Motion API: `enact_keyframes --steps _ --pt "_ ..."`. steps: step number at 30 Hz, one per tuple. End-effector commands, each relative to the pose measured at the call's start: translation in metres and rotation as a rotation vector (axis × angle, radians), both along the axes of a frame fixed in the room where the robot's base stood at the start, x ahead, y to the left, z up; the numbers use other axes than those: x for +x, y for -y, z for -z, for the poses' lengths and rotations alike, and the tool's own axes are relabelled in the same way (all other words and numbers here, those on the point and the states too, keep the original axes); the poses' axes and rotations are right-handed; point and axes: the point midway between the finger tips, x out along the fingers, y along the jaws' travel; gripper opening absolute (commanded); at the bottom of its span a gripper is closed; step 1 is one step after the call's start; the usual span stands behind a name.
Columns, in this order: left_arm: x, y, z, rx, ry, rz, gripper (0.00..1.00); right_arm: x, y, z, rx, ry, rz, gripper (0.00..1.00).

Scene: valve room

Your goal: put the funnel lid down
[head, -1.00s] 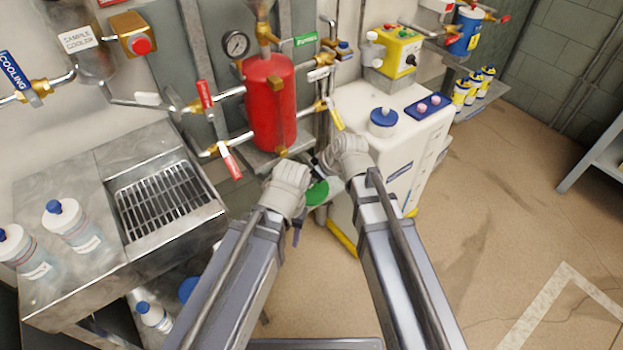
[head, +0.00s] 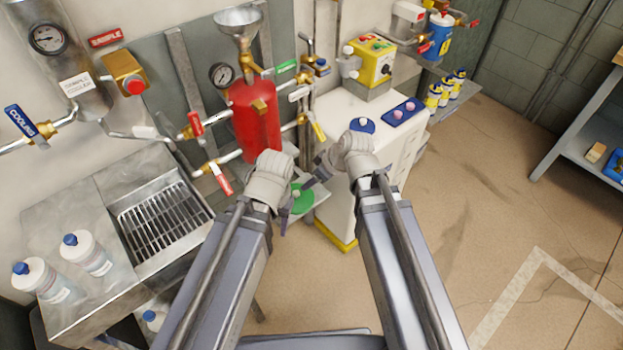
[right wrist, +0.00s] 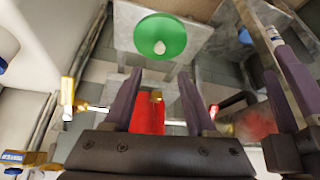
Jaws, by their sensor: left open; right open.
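The funnel lid is a green disc (head: 302,199), partly hidden by my grippers in the head view. In the right wrist view the green lid (right wrist: 160,37) shows whole, with a pale knob at its middle, over a grey plate (right wrist: 205,45). It appears to rest on this plate. My left gripper (head: 288,208) is open, close beside the lid's left side. My right gripper (right wrist: 158,75) is open with nothing between its fingers; the lid is beyond its tips. The steel funnel (head: 238,20) stands uncovered above the red tank (head: 254,115).
A steel sink (head: 165,215) with bottles (head: 88,252) is at left. A white cabinet (head: 340,120) with a blue-capped opening and a yellow control box (head: 370,62) stands right of the tank. Valve levers stick out around the tank. Floor is clear at right.

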Motion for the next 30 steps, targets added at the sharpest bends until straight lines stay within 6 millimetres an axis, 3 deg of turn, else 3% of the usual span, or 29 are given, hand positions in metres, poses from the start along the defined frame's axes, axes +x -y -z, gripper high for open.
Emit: enact_keyframes --steps 2,6,9,14,18,30 --pt "0.0 0.0 0.001 0.0 0.0 0.0 0.5 -0.01 -0.004 0.005 -0.017 -0.042 0.016 0.57" --pt "0.0 0.0 0.001 0.0 0.0 0.0 0.5 -0.052 -0.009 0.021 -0.118 -0.217 0.133 0.57" --pt "0.0 0.0 0.001 0.0 0.0 0.0 0.5 -0.082 -0.005 0.027 -0.221 -0.326 0.256 0.57" --pt "0.0 0.0 0.001 0.0 0.0 0.0 0.5 -0.113 0.006 0.029 -0.353 -0.412 0.433 0.57" --pt "0.0 0.0 0.001 0.0 0.0 0.0 0.5 -0.123 0.011 0.028 -0.401 -0.43 0.505 0.57" --pt "0.0 0.0 -0.008 0.0 0.0 0.0 0.5 -0.123 0.011 0.02 -0.402 -0.432 0.513 0.57"
